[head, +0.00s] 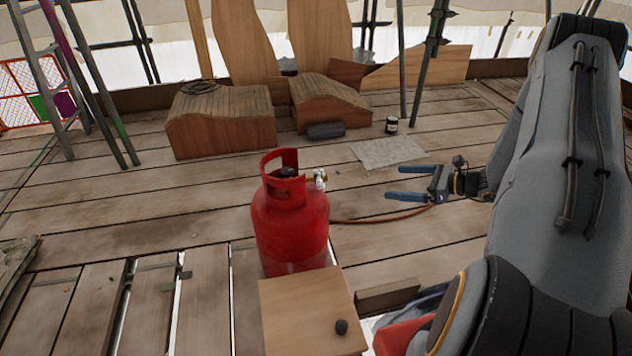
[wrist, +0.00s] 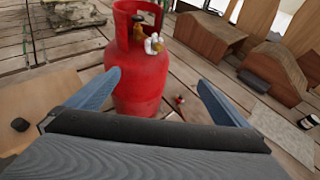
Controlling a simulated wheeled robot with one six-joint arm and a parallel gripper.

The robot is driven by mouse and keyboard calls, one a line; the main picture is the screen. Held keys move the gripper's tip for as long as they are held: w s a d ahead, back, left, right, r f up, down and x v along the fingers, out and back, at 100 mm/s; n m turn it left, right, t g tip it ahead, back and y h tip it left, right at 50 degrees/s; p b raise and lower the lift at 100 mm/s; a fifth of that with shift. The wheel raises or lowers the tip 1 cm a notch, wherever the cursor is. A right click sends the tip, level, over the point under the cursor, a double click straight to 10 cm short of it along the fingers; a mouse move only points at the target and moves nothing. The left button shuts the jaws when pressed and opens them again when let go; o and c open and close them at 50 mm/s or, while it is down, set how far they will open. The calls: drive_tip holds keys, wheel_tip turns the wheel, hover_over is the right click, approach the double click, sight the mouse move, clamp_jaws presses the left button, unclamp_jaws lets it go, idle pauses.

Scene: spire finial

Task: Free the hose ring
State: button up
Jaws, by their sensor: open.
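A red gas cylinder (head: 291,225) stands upright on the planks, left of my gripper. It has a brass and white valve (head: 319,180) at its top right, also visible in the wrist view (wrist: 152,44). A thin orange-brown hose (head: 380,220) runs from behind the cylinder to the right, passing below my gripper. I cannot make out a separate hose ring. My gripper (head: 390,182) has its two blue fingers wide apart, pointing left toward the cylinder, with nothing between them. In the wrist view the cylinder (wrist: 138,85) appears beyond the fingers.
A wooden box top (head: 300,310) with a dark knob stands in front of the cylinder. Curved wooden blocks (head: 222,125), a dark roll (head: 326,130), a small jar (head: 391,125) and a pale sheet (head: 388,152) lie behind. Scaffold poles rise at left. Planks have gaps at front left.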

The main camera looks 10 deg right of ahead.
drive_tip(key=b+x, duration=0.2)
drive_tip(key=x, duration=0.6)
drive_tip(key=shift+w+a, duration=0.15)
drive_tip(key=shift+a, duration=0.1)
drive_tip(key=shift+d, duration=0.1)
